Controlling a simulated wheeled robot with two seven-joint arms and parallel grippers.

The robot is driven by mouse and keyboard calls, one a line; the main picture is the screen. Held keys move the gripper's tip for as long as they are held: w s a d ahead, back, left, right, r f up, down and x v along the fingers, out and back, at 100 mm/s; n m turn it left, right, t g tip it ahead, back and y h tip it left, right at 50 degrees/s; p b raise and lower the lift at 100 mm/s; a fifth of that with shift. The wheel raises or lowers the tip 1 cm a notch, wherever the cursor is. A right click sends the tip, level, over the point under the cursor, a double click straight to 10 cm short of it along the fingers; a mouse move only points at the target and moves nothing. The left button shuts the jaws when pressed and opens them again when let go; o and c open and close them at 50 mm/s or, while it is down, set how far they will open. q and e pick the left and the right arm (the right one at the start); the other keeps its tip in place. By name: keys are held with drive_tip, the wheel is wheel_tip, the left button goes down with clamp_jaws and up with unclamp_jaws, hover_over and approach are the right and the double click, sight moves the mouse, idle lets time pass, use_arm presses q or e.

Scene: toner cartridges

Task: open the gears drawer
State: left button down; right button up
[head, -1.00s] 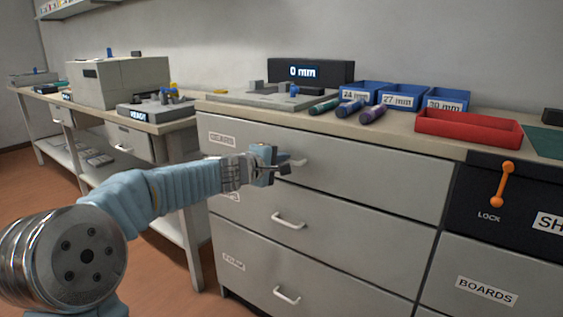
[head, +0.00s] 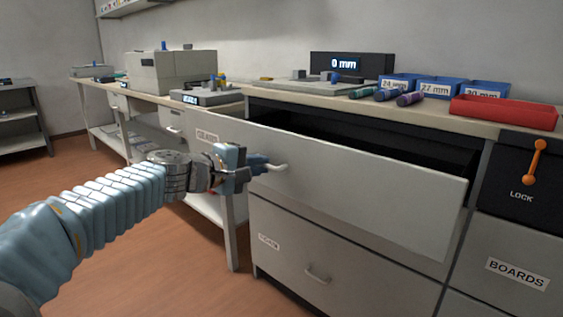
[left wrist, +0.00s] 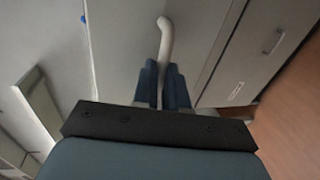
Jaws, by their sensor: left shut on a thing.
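The gears drawer (head: 370,178), a wide grey front with a label reading GEARS at its left, is the top drawer under the counter. It stands pulled out, with a dark gap showing behind its front; its contents cannot be made out. My left gripper (head: 262,165) is shut on the drawer's pale handle (head: 281,167). In the left wrist view the handle (left wrist: 164,38) runs down between the two blue fingers of my left gripper (left wrist: 163,85). My right gripper is not in view.
The counter holds a red tray (head: 503,112), blue bins (head: 438,88), several dark cylinders and a 0 mm display (head: 350,65). A lower drawer (head: 330,255) is shut. At right are an orange lock lever (head: 538,160) and a BOARDS drawer (head: 515,272). Open floor lies at left.

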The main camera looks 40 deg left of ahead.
use_arm(q)
drive_tip(key=f+v, duration=0.2)
drive_tip(key=v, duration=0.9)
drive_tip(key=shift+s+f, duration=0.2)
drive_tip(key=shift+s, duration=0.5)
drive_tip(key=shift+a, duration=0.1)
drive_tip(key=c, duration=1.2)
unclamp_jaws()
drive_tip(key=v, duration=1.3)
drive_tip(key=shift+s+a+r+p, duration=0.15)
drive_tip(key=shift+s+r+p, duration=0.05)
drive_tip(key=shift+s+p, duration=0.15)
